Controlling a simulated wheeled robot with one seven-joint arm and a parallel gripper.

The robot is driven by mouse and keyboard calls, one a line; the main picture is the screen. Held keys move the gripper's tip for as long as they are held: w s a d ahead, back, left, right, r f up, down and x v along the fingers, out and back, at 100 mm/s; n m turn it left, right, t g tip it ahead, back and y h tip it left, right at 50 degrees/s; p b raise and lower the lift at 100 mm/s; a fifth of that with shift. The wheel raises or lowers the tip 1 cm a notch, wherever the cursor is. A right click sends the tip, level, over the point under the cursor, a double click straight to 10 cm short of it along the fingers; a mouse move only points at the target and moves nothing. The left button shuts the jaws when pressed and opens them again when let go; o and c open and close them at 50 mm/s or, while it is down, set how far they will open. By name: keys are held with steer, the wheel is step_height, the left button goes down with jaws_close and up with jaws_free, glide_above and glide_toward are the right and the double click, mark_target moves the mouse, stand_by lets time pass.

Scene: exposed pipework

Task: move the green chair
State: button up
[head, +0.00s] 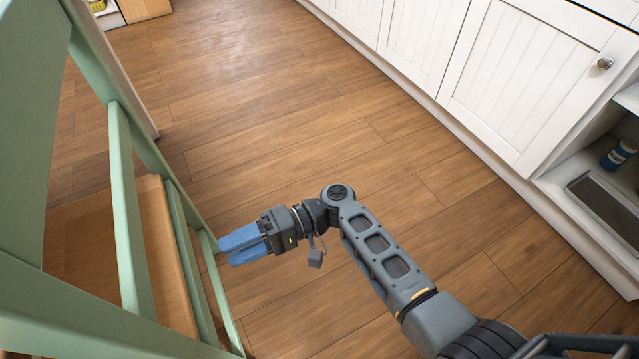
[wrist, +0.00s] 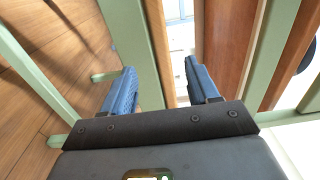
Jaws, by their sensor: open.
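The green chair (head: 128,215) fills the left side of the head view, with pale green rails and posts and a brown wooden seat (head: 165,250). My gripper (head: 226,252) has blue fingers and points left at the chair's near rails. In the wrist view my gripper (wrist: 160,88) is open, its two fingers well apart. A green upright of the chair (wrist: 138,50) shows between the fingers, close to the left one. I cannot tell whether a finger touches it. Brown wooden parts show beyond, between and right of the fingers.
White cabinets (head: 420,45) line the right side, with an open shelf holding a blue bottle (head: 617,155) at the far right. The wooden floor (head: 280,110) between chair and cabinets is clear. A cabinet or box (head: 140,8) shows at the top left.

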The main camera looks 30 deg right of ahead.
steer(key=shift+d, duration=0.2)
steer(key=s+d+f+m+t+h, duration=0.2)
steer(key=s+d+f+h, duration=0.2)
steer(key=s+f, duration=0.3)
steer(key=s+d+f+m+t+h, duration=0.1)
steer(key=s+d+f+t+h, duration=0.3)
steer(key=s+f, duration=0.3)
steer(key=s+d+r+t+h, duration=0.2)
steer(key=s+d+r+h, duration=0.45)
steer(key=s+d, duration=0.35)
steer(key=s+d+r+n+t+h, duration=0.1)
steer(key=s+r+n+t+h, duration=0.2)
steer(key=r, duration=0.9)
steer(key=s+r+n+t+h, duration=0.1)
steer(key=s+r+t, duration=0.3)
steer(key=r, duration=0.8)
step_height(320, 180, up, 30)
steer(key=s+g+p, duration=0.1)
steer(key=p, duration=2.8)
steer(key=shift+d+f+p, duration=0.15)
steer(key=shift+f+p, duration=0.05)
steer(key=shift+p, duration=0.2)
